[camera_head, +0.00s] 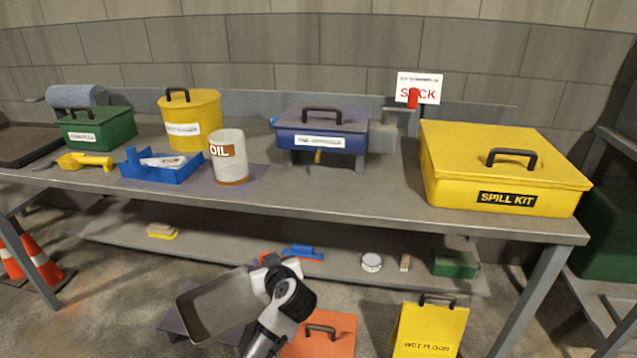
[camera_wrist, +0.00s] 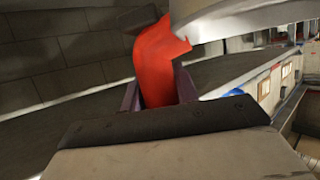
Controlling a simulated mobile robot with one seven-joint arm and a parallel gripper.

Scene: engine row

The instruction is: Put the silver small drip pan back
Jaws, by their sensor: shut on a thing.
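The silver small drip pan (camera_head: 215,306) is an open, shallow rectangular tray, tilted and held in front of the bench, below the lower shelf. My gripper (camera_head: 270,264) is at its right side, shut on it. In the wrist view a red piece (camera_wrist: 160,62) sits between the fingers of my gripper (camera_wrist: 160,95), and a pale grey surface (camera_wrist: 240,18), seemingly the pan, is beside it. A bit of red also shows at the pan's rim in the head view. The exact grip contact is hidden by my wrist.
A dark tray (camera_head: 25,148) lies at far left. An orange box (camera_head: 322,338) and a yellow floor sign (camera_head: 430,330) stand low in front. Cones (camera_head: 40,262) are left.

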